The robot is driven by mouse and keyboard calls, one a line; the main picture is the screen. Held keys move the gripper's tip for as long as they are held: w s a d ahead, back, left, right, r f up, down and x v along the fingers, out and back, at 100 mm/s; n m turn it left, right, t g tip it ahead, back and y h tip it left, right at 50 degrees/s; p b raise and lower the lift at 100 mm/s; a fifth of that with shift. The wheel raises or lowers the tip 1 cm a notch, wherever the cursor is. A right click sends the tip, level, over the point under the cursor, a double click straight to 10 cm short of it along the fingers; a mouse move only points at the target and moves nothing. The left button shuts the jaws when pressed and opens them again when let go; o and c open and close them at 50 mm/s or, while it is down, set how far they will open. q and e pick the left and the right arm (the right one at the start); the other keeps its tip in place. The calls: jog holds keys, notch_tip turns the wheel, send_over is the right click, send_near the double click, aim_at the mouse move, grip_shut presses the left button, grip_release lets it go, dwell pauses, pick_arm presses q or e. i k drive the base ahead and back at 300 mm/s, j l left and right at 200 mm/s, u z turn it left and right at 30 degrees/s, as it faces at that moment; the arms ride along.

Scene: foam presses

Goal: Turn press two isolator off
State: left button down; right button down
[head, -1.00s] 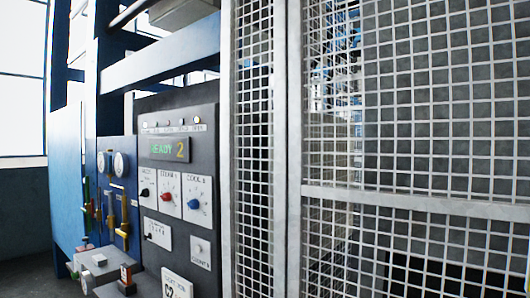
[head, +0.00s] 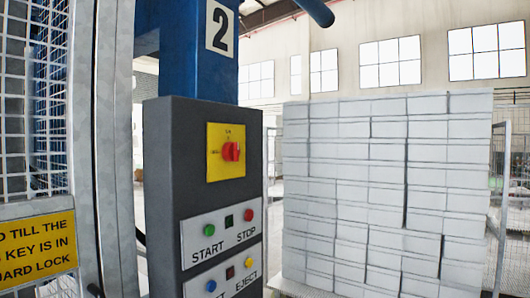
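The press two isolator (head: 231,151) is a red rotary handle on a yellow square plate. It sits near the top of a dark grey control box, left of the middle in the head view. The red handle looks roughly level, but the small lettering on the plate is too blurred to read, so its setting is not clear. A white sign with a black 2 (head: 219,28) is on the blue column (head: 185,50) above the box. Neither of my grippers is in view, and nothing covers the isolator.
Below the isolator are a START/STOP panel (head: 221,233) and an EJECT panel (head: 226,279). A mesh guard (head: 32,110) with a yellow warning sign (head: 37,250) stands at left. A tall stack of white blocks (head: 385,190) fills the right, behind the box.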

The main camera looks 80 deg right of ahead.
aim_at(231, 151)
jog(key=z, duration=2.45)
jog(key=i+l+z, duration=0.3)
jog(key=k+j, duration=0.1)
